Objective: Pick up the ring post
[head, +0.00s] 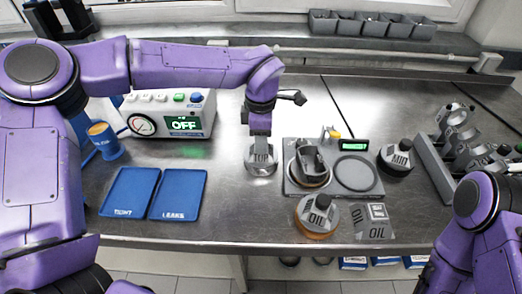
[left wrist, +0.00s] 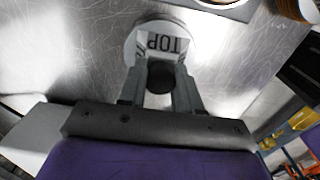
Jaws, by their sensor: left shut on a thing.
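A grey post with a round base and a plate marked TOP (head: 261,158) stands on the steel bench, left of the grey two-station tray. My left gripper (head: 260,138) reaches down from above and is shut on its dark knob. In the left wrist view the two fingers (left wrist: 160,92) sit on either side of the dark knob, with the TOP post's pale base (left wrist: 133,48) beyond. Similar posts marked OIL (head: 318,217) and MID (head: 398,158) stand to the right. My right arm enters at lower right; its gripper is out of view.
The grey tray (head: 357,190) holds a dark part on its left station. An OIL block (head: 374,232) sits near the front edge. Blue mats (head: 178,195), a tester reading OFF (head: 172,124) and a blue cup (head: 104,141) lie left. A rack (head: 437,163) stands right.

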